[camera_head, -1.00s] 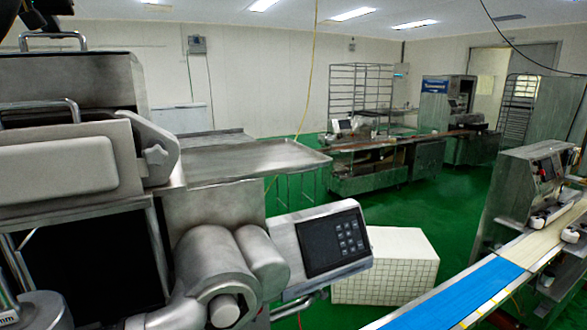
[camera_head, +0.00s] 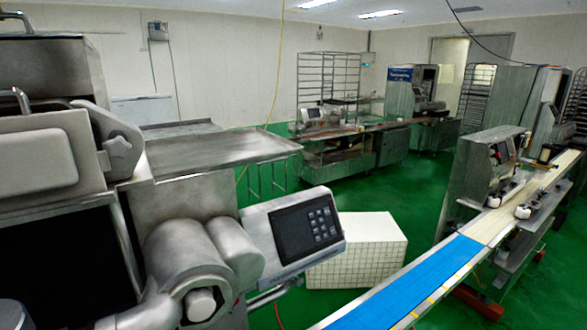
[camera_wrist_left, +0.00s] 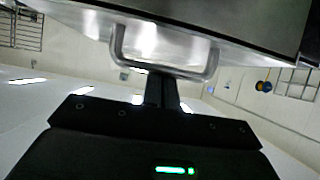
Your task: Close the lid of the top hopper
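The encrusting machine's metal top hopper (camera_head: 55,70) fills the upper left of the head view. In the left wrist view a metal bar handle (camera_wrist_left: 165,68) is fixed to a broad metal panel, apparently the lid (camera_wrist_left: 230,22). My left gripper (camera_wrist_left: 162,76) has its narrow dark fingers close together at the middle of this bar, seemingly shut on it. How far the lid is open cannot be told. My right gripper is in neither view.
A control panel (camera_head: 305,228) juts from the machine beside rounded metal housings (camera_head: 190,265). A metal tray table (camera_head: 215,155) stands behind. A conveyor with a blue belt (camera_head: 415,290) runs along the right. Green floor (camera_head: 400,200) is open between them.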

